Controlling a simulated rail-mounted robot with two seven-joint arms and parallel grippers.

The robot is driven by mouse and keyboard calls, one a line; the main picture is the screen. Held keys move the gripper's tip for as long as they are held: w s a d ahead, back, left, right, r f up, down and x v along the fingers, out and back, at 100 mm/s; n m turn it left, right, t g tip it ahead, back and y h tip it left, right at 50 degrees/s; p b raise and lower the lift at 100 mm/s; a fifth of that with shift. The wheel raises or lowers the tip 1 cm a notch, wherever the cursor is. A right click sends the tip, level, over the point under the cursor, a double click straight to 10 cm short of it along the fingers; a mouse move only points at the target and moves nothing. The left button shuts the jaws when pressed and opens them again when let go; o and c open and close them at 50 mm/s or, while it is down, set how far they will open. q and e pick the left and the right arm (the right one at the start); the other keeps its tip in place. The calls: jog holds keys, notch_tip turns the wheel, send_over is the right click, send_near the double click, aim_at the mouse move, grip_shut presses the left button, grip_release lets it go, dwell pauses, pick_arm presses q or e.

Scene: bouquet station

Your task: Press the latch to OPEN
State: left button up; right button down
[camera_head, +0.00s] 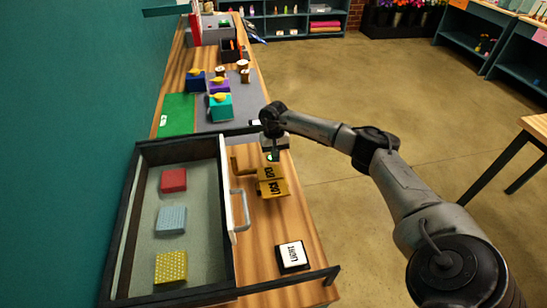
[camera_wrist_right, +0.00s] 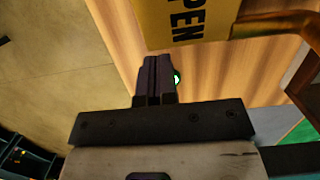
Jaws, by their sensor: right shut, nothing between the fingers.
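The latch is a brass lever (camera_head: 236,166) beside two yellow plates near the box's right edge. The far plate (camera_head: 268,173) carries black lettering, and the near plate (camera_head: 272,188) carries another word. The wrist view shows a yellow plate (camera_wrist_right: 185,20) with "PEN" readable and the brass lever (camera_wrist_right: 275,25) to its right. My right gripper (camera_head: 275,156) is shut and empty, pointing down just beyond the far plate. In the wrist view its fingers (camera_wrist_right: 157,62) are together, apart from the plate in the picture. A small green-lit spot (camera_wrist_right: 177,79) shows beside them. My left gripper is out of view.
A dark-framed box (camera_head: 126,215) holds a red, a blue and a yellow block. Its right side has a white panel with a grey handle (camera_head: 240,210). A black-framed white card (camera_head: 292,256) lies nearer on the wooden table. Colored boxes (camera_head: 220,107) stand farther back.

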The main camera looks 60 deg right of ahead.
notch_tip(320, 180, up, 12)
jog(key=w+d, duration=0.2)
jog(key=shift+d, duration=0.2)
jog(key=shift+w, duration=0.1)
dwell(0.3)
